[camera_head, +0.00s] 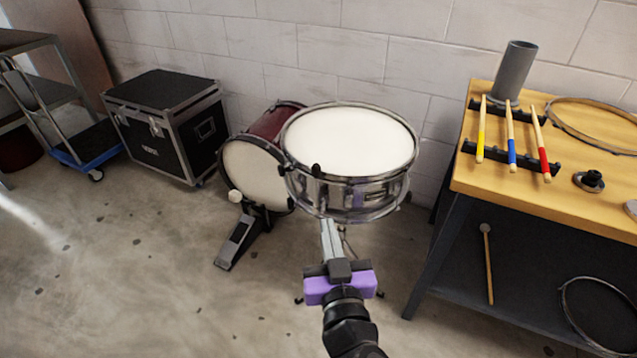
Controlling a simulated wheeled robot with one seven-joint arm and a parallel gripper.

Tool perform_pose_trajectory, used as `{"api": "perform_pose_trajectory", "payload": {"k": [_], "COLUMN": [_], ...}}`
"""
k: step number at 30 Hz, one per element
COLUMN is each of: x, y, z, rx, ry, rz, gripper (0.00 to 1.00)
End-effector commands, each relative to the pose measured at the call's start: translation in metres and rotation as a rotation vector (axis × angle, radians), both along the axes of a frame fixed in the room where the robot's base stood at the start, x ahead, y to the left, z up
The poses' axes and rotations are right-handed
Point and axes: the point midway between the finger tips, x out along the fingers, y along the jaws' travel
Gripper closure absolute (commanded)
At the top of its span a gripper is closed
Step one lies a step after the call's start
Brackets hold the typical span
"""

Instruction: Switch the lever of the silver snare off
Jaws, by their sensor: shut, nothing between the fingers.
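The silver snare (345,204) stands in the middle of the head view, with a white head and a chrome shell and hoops. A small black upright piece (316,171) shows at the front left of its shell, just under the top hoop. It looks like the lever, but its setting is too small to tell. My gripper (329,224), with a purple body and grey fingers, points up at the front of the snare. Its fingers are shut and empty, with the tips by the lower hoop, below and slightly right of the black piece. I cannot tell whether they touch the drum.
A red bass drum (262,168) with a pedal (238,240) stands left of the snare. A workbench (470,180) with drumsticks (511,135) is on the right. A black case (150,145) and a cart (85,142) are at the left. The front floor is clear.

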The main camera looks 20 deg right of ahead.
Motion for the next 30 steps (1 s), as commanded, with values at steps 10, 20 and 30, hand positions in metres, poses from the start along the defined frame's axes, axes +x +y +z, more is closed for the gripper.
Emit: {"api": "perform_pose_trajectory", "payload": {"k": [10, 20, 30], "x": [0.059, 0.114, 0.131], "y": [-0.013, -0.027, -0.030], "z": [0.002, 0.002, 0.000], "rx": [0.000, 0.000, -0.001], "ry": [-0.001, -0.001, 0.000], "rz": [-0.001, -0.001, 0.001], "gripper": [1.00, 1.00, 1.00]}}
